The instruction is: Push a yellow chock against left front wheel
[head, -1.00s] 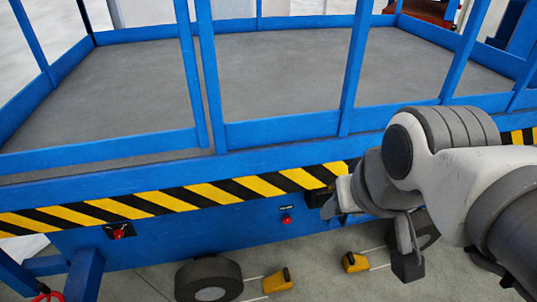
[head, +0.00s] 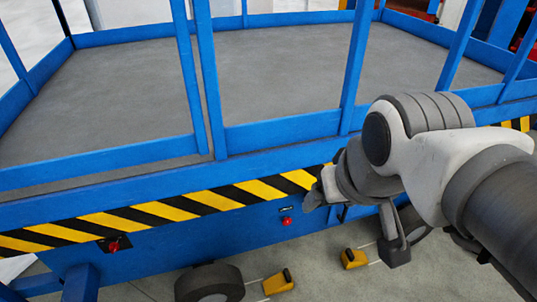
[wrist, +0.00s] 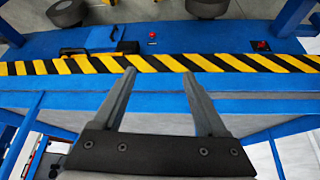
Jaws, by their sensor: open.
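A yellow chock (head: 278,281) with a black handle lies on the floor just right of a dark wheel (head: 209,283), with a small gap between them. A second yellow chock (head: 353,259) lies further right, near another wheel (head: 418,236) partly hidden by my arm. I cannot tell which wheel is the left front one. In the wrist view my gripper (wrist: 159,75) is open and empty, its two fingers apart above the platform's striped edge. Wheels show there too, at the top left (wrist: 66,12) and top centre (wrist: 207,8).
The blue lift platform (head: 250,135) with railings fills most of the head view, above the floor and wheels. Its yellow-black striped edge (head: 160,210) runs across. Red buttons (head: 286,221) sit on the blue side panel. Grey floor (head: 320,275) shows between the chocks.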

